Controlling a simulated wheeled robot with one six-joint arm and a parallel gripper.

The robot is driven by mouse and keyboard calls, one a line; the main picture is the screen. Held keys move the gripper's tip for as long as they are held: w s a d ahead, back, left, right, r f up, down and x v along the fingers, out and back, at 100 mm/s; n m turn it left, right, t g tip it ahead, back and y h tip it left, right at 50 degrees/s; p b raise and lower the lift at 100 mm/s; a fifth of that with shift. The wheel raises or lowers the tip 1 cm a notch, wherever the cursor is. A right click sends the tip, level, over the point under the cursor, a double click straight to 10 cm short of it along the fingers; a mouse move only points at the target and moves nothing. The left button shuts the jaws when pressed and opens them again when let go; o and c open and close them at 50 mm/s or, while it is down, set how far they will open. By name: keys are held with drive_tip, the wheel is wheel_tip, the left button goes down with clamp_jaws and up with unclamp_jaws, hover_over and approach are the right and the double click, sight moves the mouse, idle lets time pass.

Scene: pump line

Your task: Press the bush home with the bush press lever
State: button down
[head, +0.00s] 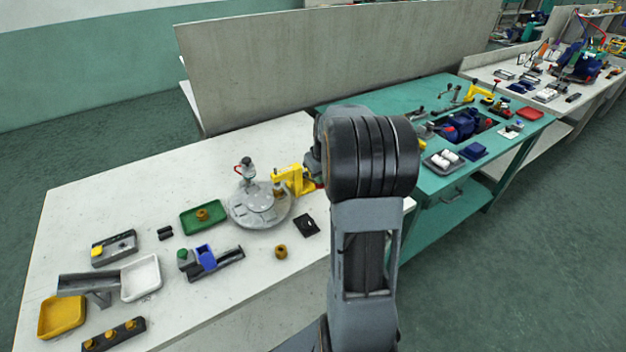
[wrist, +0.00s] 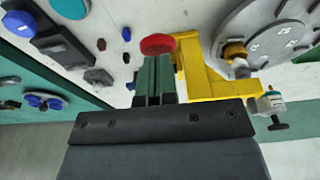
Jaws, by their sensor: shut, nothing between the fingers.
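The yellow bush press (head: 290,180) stands at the right side of a round grey turntable on the white bench. In the wrist view its yellow frame (wrist: 205,80) lies just right of my fingers. A red knob (wrist: 157,44), apparently the lever's end, shows at the tips of my gripper (wrist: 155,62). The green fingers are together with nothing between them; I cannot tell whether they touch the knob. A brass-coloured bush (wrist: 234,50) shows at the press on the turntable (wrist: 262,35); its seating depth cannot be told. In the head view my arm hides most of the gripper.
A green tray (head: 187,219) with a brass piece stands left of the turntable. A loose brass bush (head: 281,252) and a black plate (head: 306,226) lie in front. A teal bench (head: 430,190) stands right; a grey panel (head: 330,65) stands behind.

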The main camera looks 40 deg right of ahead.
drive_tip(key=shift+s+f+b, duration=0.2)
drive_tip(key=shift+f+b, duration=0.25)
drive_tip(key=shift+f, duration=0.15)
drive_tip(key=shift+s+f+b, duration=0.15)
drive_tip(key=shift+f+b, duration=0.3)
drive_tip(key=shift+f, duration=0.1)
idle(3.1)
drive_tip(key=shift+r, duration=0.1)
idle(0.6)
drive_tip(key=shift+r+p, duration=0.9)
drive_tip(key=shift+r, duration=0.25)
drive_tip(key=shift+w+r+p, duration=0.3)
drive_tip(key=shift+r+p, duration=0.3)
drive_tip(key=shift+r, duration=0.05)
drive_tip(key=shift+r+p, duration=1.8)
drive_tip(key=shift+r, duration=0.65)
